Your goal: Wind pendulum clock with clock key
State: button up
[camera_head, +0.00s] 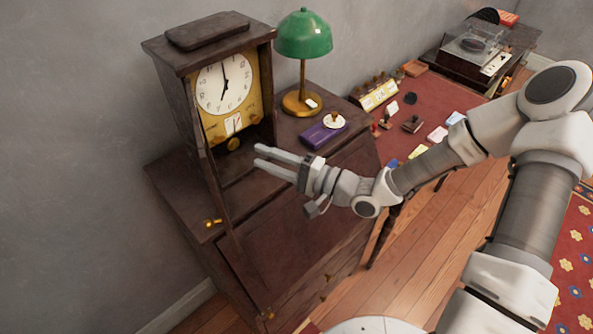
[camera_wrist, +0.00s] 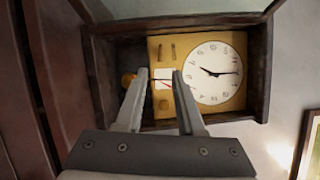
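The pendulum clock (camera_head: 222,95) stands on the dark wooden cabinet with its front open. Its white dial (camera_head: 224,84) sits on a yellow plate, with a small white panel (camera_head: 234,124) and a round brass pendulum bob (camera_head: 233,144) below. In the wrist view the clock lies sideways, with its dial (camera_wrist: 213,72) right of my fingers. My gripper (camera_head: 257,155) is open, in front of the clock's lower part, with nothing seen between its fingers. A small brass piece (camera_head: 212,223) shows near the cabinet's left front; I cannot tell whether it is the clock key or a knob.
A green lamp (camera_head: 303,35) stands right of the clock, with a purple box (camera_head: 324,133) near its base. The clock's opened door (camera_head: 222,195) stands out toward the cabinet's front, left of my gripper. A red-topped desk (camera_head: 432,110) with small items lies to the right.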

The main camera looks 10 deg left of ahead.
jog(key=v, duration=0.7)
jog(key=shift+s+d, duration=0.1)
jog(key=shift+d, duration=0.05)
